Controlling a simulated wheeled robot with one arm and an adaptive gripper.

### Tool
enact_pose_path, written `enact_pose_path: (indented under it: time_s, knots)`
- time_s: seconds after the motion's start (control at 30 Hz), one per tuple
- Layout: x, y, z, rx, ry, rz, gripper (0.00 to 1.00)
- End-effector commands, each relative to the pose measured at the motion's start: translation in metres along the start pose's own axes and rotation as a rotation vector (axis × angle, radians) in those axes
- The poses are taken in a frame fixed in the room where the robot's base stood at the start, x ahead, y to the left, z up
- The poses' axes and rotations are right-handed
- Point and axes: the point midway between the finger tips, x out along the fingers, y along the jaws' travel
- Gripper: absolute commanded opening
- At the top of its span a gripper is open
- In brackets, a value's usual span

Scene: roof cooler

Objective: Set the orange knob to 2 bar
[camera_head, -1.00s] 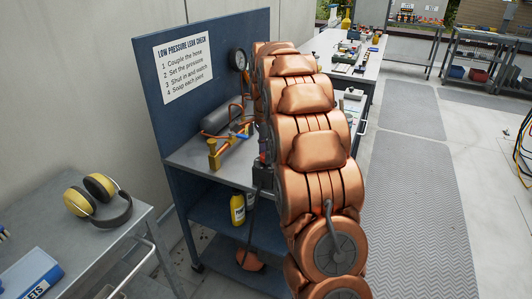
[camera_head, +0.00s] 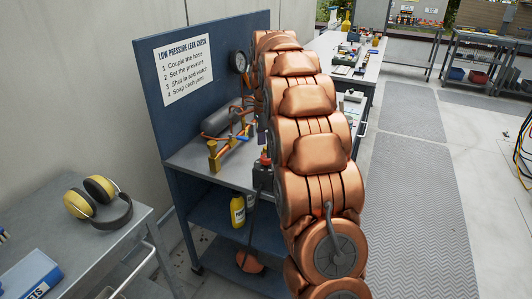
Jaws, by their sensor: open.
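A small red-orange part (camera_head: 265,159) shows on top of a dark grey box (camera_head: 263,174) at the right side of the blue bench, close beside my arm. I cannot tell whether it is the orange knob, and no scale is readable on it. A round pressure gauge (camera_head: 241,61) is on the back panel; its reading is too small to tell. My copper arm reaches over the bench's right part and covers much of it. My gripper is hidden behind the arm, so its place relative to the knob does not show.
The bench shelf (camera_head: 190,154) holds a grey cylinder (camera_head: 216,121) and brass fittings (camera_head: 214,155) with orange hose. A yellow bottle (camera_head: 238,210) stands on the lower shelf. A side table (camera_head: 105,238) with yellow ear defenders (camera_head: 98,197) is at front left. Floor at right is clear.

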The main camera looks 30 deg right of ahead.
Motion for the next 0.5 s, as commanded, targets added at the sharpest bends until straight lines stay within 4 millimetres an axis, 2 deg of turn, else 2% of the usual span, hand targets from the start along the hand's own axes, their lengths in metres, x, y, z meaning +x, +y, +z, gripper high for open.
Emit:
enact_pose_path:
  time_s: [0.1, 0.5]
  knots:
    - [-0.018, -0.001, 0.0, 0.0, 0.0, -0.003, 0.66]
    - [-0.063, -0.001, 0.0, -0.001, 0.001, -0.001, 0.66]
